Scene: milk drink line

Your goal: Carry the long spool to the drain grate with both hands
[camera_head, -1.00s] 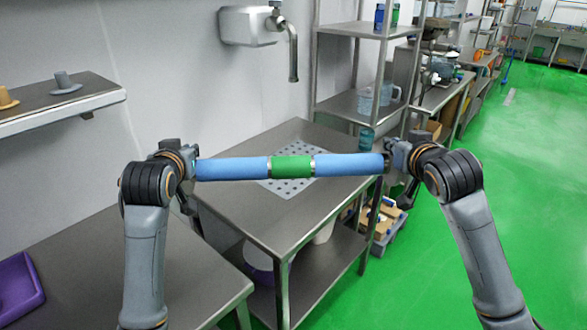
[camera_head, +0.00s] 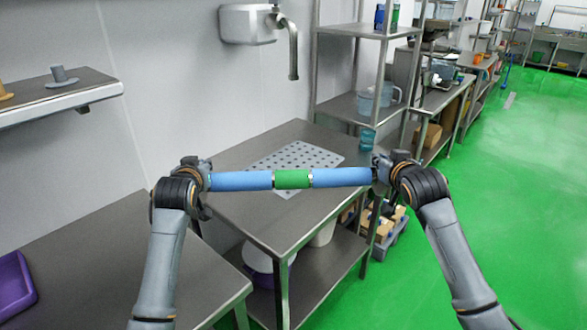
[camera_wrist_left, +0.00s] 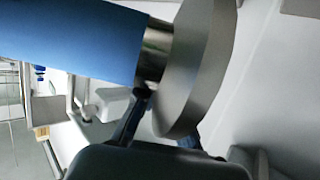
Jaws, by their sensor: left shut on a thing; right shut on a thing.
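The long spool (camera_head: 240,181) has blue ends and a green middle band. In the head view it spans level between my two grippers, in front of the drain grate. My left gripper (camera_head: 207,180) is shut on its left end and my right gripper (camera_head: 378,174) on its right end. The left wrist view shows the spool's blue end (camera_wrist_left: 80,38), a metal neck and a grey end disc, with the left gripper (camera_wrist_left: 150,112) at the neck. The drain grate (camera_head: 296,155) is a grey perforated plate on the steel table, partly hidden behind the spool.
The steel table (camera_head: 245,215) has bare room around the grate. A tap unit (camera_head: 248,24) hangs on the wall above. A shelf rack (camera_head: 345,106) with a blue jug stands behind right. A purple tray (camera_head: 14,285) lies on the nearer table at left.

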